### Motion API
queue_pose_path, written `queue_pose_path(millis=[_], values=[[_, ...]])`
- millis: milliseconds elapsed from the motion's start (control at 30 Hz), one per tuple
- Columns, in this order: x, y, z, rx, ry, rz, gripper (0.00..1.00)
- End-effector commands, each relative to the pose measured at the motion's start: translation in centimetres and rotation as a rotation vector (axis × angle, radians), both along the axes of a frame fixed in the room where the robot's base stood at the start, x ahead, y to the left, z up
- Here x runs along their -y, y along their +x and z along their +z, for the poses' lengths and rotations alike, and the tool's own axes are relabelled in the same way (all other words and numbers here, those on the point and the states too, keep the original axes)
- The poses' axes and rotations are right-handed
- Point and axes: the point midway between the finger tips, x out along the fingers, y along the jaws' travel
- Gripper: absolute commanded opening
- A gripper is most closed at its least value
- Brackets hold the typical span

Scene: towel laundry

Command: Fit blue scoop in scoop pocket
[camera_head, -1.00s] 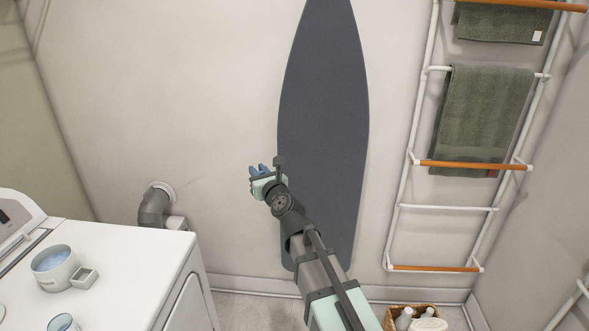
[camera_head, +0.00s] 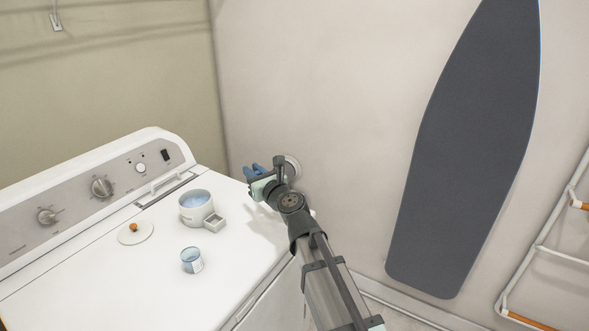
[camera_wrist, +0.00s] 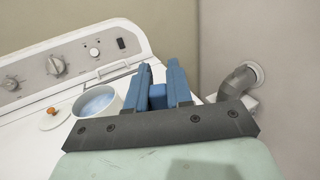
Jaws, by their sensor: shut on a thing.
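My gripper (camera_head: 254,174) has blue fingers and is above the back right edge of the washer top. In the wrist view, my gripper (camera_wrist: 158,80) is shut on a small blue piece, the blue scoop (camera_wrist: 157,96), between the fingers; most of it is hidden. A white round tub (camera_head: 196,211) with pale blue contents stands on the washer, to the left of my gripper. The small square scoop pocket (camera_head: 215,223) is on the tub's right side and looks empty. In the wrist view the tub (camera_wrist: 97,103) is left of the fingers, its pocket hidden.
A white lid (camera_head: 136,236) with an orange knob and a small blue-filled cup (camera_head: 191,261) stand on the washer (camera_head: 110,290). A grey pipe (camera_wrist: 238,82) is at the wall. A dark ironing board (camera_head: 465,150) leans at right.

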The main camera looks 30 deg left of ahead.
Motion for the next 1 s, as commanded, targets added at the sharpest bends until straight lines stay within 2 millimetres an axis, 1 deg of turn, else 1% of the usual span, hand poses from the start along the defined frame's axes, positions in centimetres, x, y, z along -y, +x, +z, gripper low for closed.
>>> queue_pose_path(millis=[33,100,200,300,400,533,733,1000], values=[[-1.7,-1.4,0.0,-0.002,0.001,0.040,0.00],[-3.5,-3.4,0.1,-0.001,0.000,0.096,0.00],[-5.8,-6.1,0.3,-0.002,0.001,0.179,0.00],[-7.5,-8.5,0.6,-0.001,0.001,0.266,0.00],[-8.1,-10.0,0.9,0.000,0.000,0.337,0.00],[-8.2,-10.7,1.0,-0.001,0.000,0.378,0.00],[-8.2,-11.1,0.8,-0.001,-0.001,0.396,0.00],[-8.2,-11.0,-0.4,-0.001,0.000,0.394,0.00]])
